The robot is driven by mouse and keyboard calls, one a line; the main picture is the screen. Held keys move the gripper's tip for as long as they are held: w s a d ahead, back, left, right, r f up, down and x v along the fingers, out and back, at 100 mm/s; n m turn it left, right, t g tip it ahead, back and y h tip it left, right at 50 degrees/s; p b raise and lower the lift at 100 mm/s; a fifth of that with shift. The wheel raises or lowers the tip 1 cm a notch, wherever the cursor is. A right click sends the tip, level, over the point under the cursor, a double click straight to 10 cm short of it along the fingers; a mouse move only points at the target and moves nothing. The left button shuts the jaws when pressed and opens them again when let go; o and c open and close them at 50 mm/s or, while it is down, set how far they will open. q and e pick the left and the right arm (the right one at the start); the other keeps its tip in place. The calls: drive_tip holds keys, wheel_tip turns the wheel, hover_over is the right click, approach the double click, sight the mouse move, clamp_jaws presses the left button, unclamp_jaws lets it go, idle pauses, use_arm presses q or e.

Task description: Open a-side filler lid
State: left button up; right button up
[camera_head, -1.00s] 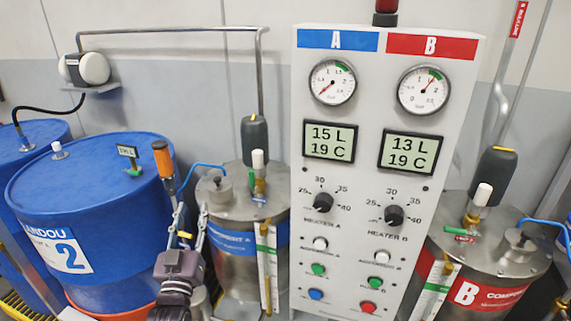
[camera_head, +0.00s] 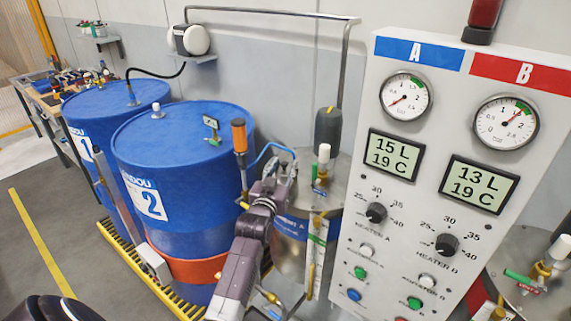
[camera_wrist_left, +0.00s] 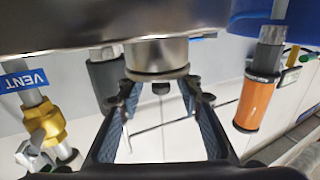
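The a-side filler lid (camera_wrist_left: 157,58) is a short grey metal cylinder with a small dark knob, seen upside down in the left wrist view. It looks seated on the steel top of tank A (camera_wrist_left: 80,20). In the head view my left gripper hides it. My left gripper (camera_head: 283,172) is over the near left part of tank A's top. In the left wrist view its fingers (camera_wrist_left: 159,92) are open, one on each side of the knob, with a gap visible on both sides. Contact with the lid's wider body cannot be told. My right gripper is not in view.
A brass valve (camera_wrist_left: 48,124) with a VENT tag (camera_wrist_left: 24,79) is close by. The control panel (camera_head: 400,235) stands to the right.

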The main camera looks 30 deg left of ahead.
use_arm(q)
drive_tip(key=shift+w+a, duration=0.2)
drive_tip(key=shift+w, duration=0.15)
drive_tip(key=shift+c, duration=0.2)
clamp_jaws()
